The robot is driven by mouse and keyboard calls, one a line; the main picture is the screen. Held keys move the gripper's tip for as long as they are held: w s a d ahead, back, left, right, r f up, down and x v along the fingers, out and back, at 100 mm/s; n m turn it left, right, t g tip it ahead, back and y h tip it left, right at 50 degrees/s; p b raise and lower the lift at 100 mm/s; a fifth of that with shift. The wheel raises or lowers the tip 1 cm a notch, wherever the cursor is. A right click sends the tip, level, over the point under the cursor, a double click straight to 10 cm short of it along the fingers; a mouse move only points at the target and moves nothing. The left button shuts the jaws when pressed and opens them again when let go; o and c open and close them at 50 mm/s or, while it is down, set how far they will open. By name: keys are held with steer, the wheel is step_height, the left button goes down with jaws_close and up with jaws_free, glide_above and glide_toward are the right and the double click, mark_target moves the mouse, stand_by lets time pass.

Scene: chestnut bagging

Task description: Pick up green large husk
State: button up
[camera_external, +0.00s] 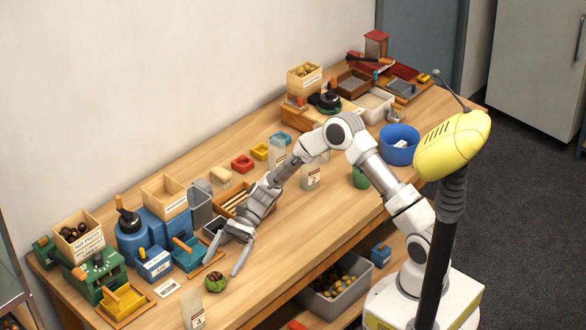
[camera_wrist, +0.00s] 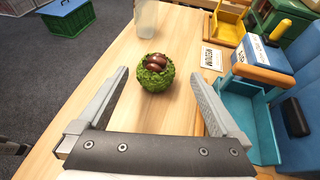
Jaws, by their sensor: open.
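The green large husk (camera_external: 215,281) is round and spiky, with brown chestnuts showing in its open top. It sits upright on the wooden table near the front edge. In the wrist view the husk (camera_wrist: 155,73) is just beyond the fingertips, roughly centred between them. My gripper (camera_external: 222,257) is open and empty, low over the table beside the husk. Its two fingers also show in the wrist view (camera_wrist: 160,76), spread wide on either side and apart from the husk.
A teal tray (camera_wrist: 247,105) and a blue machine (camera_external: 152,264) stand close to the gripper. A white label card (camera_external: 167,288) lies near the husk, and a clear bag (camera_external: 192,308) stands at the front edge. Bare table (camera_external: 280,260) lies to the right.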

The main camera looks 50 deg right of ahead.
mark_target(219, 272)
steer(key=shift+s+f+x, duration=0.15)
steer(key=shift+x, duration=1.2)
steer(key=shift+s+f+x, duration=0.15)
steer(key=shift+x, duration=1.2)
steer(key=shift+d, duration=0.2)
steer(key=c, duration=1.4)
steer(key=shift+r, duration=0.1)
steer(key=shift+r, duration=0.1)
